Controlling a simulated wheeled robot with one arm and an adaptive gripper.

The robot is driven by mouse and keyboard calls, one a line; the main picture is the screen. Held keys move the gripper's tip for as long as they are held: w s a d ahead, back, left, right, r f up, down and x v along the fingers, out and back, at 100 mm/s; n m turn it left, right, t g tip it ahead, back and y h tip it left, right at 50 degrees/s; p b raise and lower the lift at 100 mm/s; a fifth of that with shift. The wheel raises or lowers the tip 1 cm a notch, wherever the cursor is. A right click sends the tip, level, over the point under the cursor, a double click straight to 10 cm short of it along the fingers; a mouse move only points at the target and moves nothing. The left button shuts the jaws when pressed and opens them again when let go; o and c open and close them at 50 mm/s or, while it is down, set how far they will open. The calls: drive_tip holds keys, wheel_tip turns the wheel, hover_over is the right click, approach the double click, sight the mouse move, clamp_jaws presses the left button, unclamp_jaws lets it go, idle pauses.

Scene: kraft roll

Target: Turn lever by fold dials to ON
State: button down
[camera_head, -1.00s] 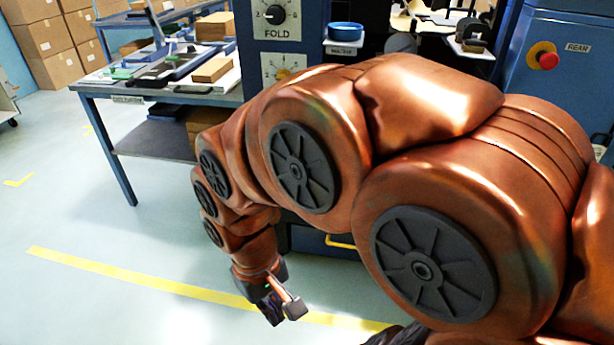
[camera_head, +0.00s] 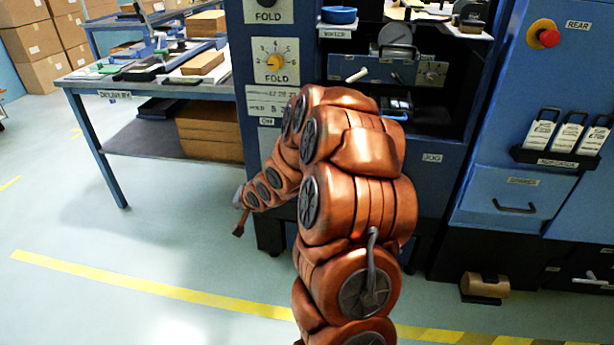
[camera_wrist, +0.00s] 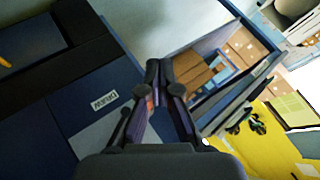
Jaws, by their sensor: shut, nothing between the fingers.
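Two fold dials show on the blue machine column in the head view: a cut-off upper one (camera_head: 268,8) and a yellow-knobbed lower one (camera_head: 277,61). An ON label (camera_head: 267,121) sits below them, above a pale plate (camera_head: 267,142) partly covered by my arm. I cannot make out the lever; my arm may hide it. My gripper (camera_head: 239,230) hangs low, left of the column, and is small here. In the wrist view my gripper (camera_wrist: 160,68) has its fingertips together with nothing between them. A blue panel with a white label (camera_wrist: 104,101) lies beyond, at left.
A delivery table (camera_head: 85,84) with boxes and tools stands left of the column. An open bay with a white handle (camera_head: 357,75) is at right. A blue cabinet with a red button (camera_head: 548,38) stands farther right. Floor at the left front is clear.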

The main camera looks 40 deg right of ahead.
drive_tip(key=w+d+f+m+t+h+b, duration=0.1)
drive_tip(key=d+f+m+t+b, duration=0.2)
drive_tip(key=d, duration=0.4)
drive_tip(key=w+d+f+m+t+b, duration=0.1)
drive_tip(key=d+f+m+t, duration=0.2)
drive_tip(key=d+m+t, duration=0.3)
drive_tip(key=s+d+f+m+t+h+b, duration=0.2)
drive_tip(key=s+d+m+t+h+b, duration=0.15)
drive_tip(key=s+d+m+h, duration=0.7)
drive_tip(key=w+d+r+y+b, duration=0.1)
drive_tip(key=w+r+y+b, duration=0.1)
drive_tip(key=w+r, duration=0.3)
drive_tip(key=shift+w+d+r+b, duration=0.3)
drive_tip(key=shift+r+b, duration=0.35)
drive_tip(key=shift+r, duration=0.9)
drive_tip(key=shift+t+y, duration=0.25)
